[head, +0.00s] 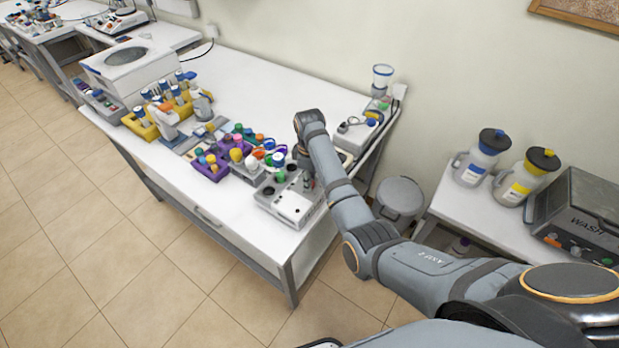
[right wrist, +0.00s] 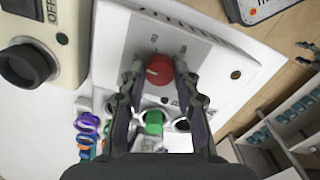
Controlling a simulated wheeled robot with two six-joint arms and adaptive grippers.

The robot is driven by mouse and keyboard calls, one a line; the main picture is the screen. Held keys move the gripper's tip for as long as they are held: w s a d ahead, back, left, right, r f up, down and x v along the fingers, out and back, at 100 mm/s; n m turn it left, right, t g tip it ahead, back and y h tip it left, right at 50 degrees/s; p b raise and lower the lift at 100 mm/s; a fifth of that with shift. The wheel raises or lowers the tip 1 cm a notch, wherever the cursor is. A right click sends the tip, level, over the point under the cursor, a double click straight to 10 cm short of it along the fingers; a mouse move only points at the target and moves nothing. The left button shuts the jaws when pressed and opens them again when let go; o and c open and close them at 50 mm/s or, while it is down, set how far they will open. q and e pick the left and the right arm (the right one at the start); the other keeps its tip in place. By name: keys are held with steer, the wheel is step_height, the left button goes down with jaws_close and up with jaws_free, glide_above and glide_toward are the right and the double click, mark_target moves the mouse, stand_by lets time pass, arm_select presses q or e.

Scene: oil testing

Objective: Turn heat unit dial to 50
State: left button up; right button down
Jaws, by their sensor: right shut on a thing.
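The heat unit (head: 290,207) is a white box near the front right corner of the long white bench. In the right wrist view its sloped grey panel (right wrist: 140,38) carries a red round dial (right wrist: 160,70) with a pale pointer mark. Small numbers are printed around the dial, but I cannot read them surely. My right gripper (head: 308,182) reaches down over the unit. In the right wrist view its two fingers (right wrist: 160,76) are shut on the dial's sides. The dial is hidden in the head view. My left gripper is not in view.
A vial with a green cap (right wrist: 154,123) sits close below the dial in the right wrist view. A device with a black knob (right wrist: 28,66), marked OFF, is at the left. A purple rack (head: 212,171) and several capped bottles stand left of the unit.

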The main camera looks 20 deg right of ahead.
steer(key=m+p, duration=0.4)
steer(key=shift+r, duration=0.3)
steer(key=m+p, duration=0.2)
steer(key=shift+f+m, duration=0.1)
steer(key=shift+m, duration=0.3)
steer(key=m+p, duration=0.2)
steer(key=m, duration=0.1)
steer(key=shift+m, duration=0.3)
steer(key=m+p, duration=0.1)
steer(key=m, duration=0.2)
steer(key=shift+f+m, duration=0.1)
steer(key=shift+m, duration=0.2)
steer(key=m+p, duration=0.1)
steer(key=m, duration=0.1)
steer(key=shift+m, duration=0.4)
steer(key=m, duration=0.2)
steer(key=shift+f+m, duration=0.1)
steer(key=shift+m, duration=2)
